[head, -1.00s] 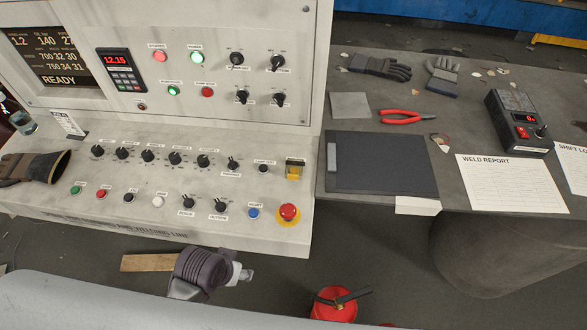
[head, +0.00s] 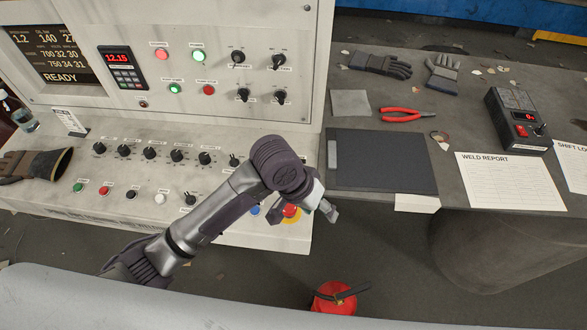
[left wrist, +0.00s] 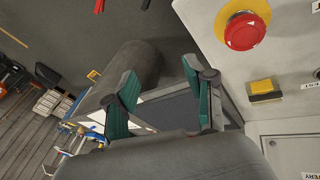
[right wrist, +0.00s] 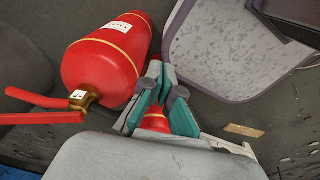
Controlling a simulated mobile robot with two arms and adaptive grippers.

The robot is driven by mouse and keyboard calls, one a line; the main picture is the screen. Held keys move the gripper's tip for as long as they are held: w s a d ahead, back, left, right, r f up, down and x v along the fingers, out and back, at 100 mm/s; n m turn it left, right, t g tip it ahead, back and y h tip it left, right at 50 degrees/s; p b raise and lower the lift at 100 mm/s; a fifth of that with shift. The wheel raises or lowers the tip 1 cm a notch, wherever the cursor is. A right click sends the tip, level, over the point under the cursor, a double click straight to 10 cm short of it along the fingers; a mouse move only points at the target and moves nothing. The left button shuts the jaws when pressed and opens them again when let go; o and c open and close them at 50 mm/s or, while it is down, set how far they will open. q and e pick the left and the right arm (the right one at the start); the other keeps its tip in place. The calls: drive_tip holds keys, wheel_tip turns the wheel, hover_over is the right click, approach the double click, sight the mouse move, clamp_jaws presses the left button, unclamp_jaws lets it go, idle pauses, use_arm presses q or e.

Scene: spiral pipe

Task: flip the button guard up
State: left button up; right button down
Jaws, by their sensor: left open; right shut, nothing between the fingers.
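The yellow button guard (left wrist: 265,90) sits on the white console panel in the left wrist view, right of my left gripper. It looks low against the panel, and a dark strip crosses it. In the head view my left arm hides it. My left gripper (head: 325,210) is above the console's front right corner, near the red emergency stop (head: 291,211). In the left wrist view its fingers (left wrist: 160,70) are open and empty, apart from the guard. My right gripper (right wrist: 161,70) is shut and empty, near a red fire extinguisher in the right wrist view.
The red fire extinguisher (head: 335,297) stands on the floor before the console. The emergency stop (left wrist: 243,30) is close to the guard. Knobs and coloured buttons fill the console (head: 40,205). A grey table (head: 470,90) at right holds gloves, pliers and papers.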

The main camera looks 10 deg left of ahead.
use_arm(q)
drive_tip(key=w+a+r+n+g+y, duration=0.1)
drive_tip(key=w+a+r+n+y, duration=0.1)
drive_tip(key=w+a+r, duration=0.35)
drive_tip(key=w+a+r+n+y, duration=0.2)
drive_tip(key=w+r+y, duration=0.1)
drive_tip(key=w, duration=0.5)
drive_tip(key=f+p, duration=0.3)
drive_tip(key=f, duration=1.1)
drive_tip(key=shift+d, duration=0.2)
clamp_jaws()
